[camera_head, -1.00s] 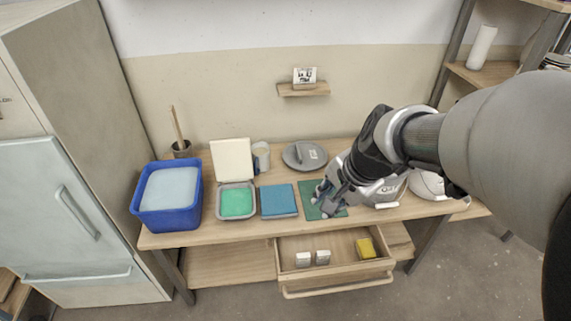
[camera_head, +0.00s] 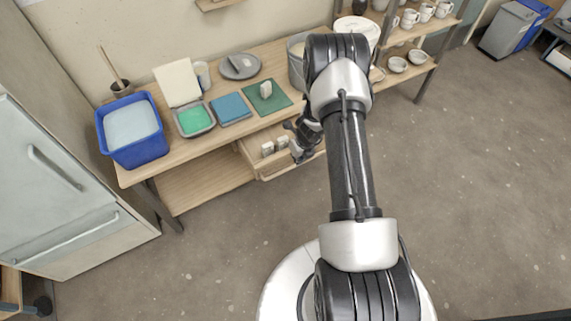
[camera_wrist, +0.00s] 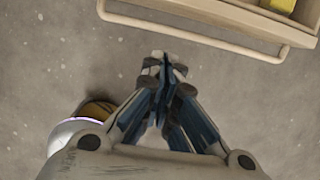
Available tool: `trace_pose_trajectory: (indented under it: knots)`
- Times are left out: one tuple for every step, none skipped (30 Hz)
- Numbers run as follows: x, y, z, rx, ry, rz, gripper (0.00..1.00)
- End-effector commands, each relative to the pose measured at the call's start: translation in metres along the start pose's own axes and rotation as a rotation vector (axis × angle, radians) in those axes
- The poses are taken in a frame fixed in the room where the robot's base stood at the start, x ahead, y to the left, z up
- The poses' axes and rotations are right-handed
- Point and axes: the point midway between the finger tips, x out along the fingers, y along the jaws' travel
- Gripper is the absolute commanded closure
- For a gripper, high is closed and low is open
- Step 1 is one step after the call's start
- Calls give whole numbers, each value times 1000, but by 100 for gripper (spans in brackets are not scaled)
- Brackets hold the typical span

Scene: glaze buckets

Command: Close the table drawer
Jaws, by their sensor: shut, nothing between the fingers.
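The table drawer (camera_head: 248,158) is pulled out under the tabletop, with pale blocks inside. Its front and bar handle (camera_wrist: 196,36) cross the top of the wrist view. A yellow block (camera_wrist: 279,4) shows inside the drawer at the top edge there. My gripper (camera_wrist: 163,60) is shut and empty, with its fingertips close to the handle in that picture and floor behind them. I cannot tell whether they touch it. In the head view my gripper (camera_head: 299,154) is at the drawer's right side and hides part of it.
The wooden table (camera_head: 172,154) holds a blue tub (camera_head: 146,153), a green-filled tray (camera_head: 211,127), a blue slab (camera_head: 231,119) and a green mat (camera_head: 279,102) with a small pale block (camera_head: 266,89). A bucket (camera_head: 296,62) stands behind my arm. The floor (camera_head: 225,245) in front is clear.

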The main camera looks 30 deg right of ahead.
Motion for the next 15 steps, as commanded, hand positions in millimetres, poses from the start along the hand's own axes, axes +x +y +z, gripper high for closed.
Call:
trace_pose_trajectory:
  knots:
    - [5,0,-1,5,2,-1,100]
    - [8,0,-2,5,2,-1,100]
    - [13,0,-2,4,2,0,100]
    - [17,0,-2,3,2,0,100]
    - [23,0,-2,2,2,0,100]
    - [31,0,-3,2,3,1,100]
    - [37,0,-2,1,2,1,100]
    - [43,1,-3,1,3,1,100]
    - [52,0,-2,0,3,1,100]
    - [59,1,-3,0,3,1,100]
    - [66,0,-3,0,3,1,100]
    - [75,1,-3,0,3,2,100]
    - [81,1,-3,-1,3,1,100]
    - [88,1,-3,-2,3,2,100]
    - [96,1,-2,-2,2,1,100]
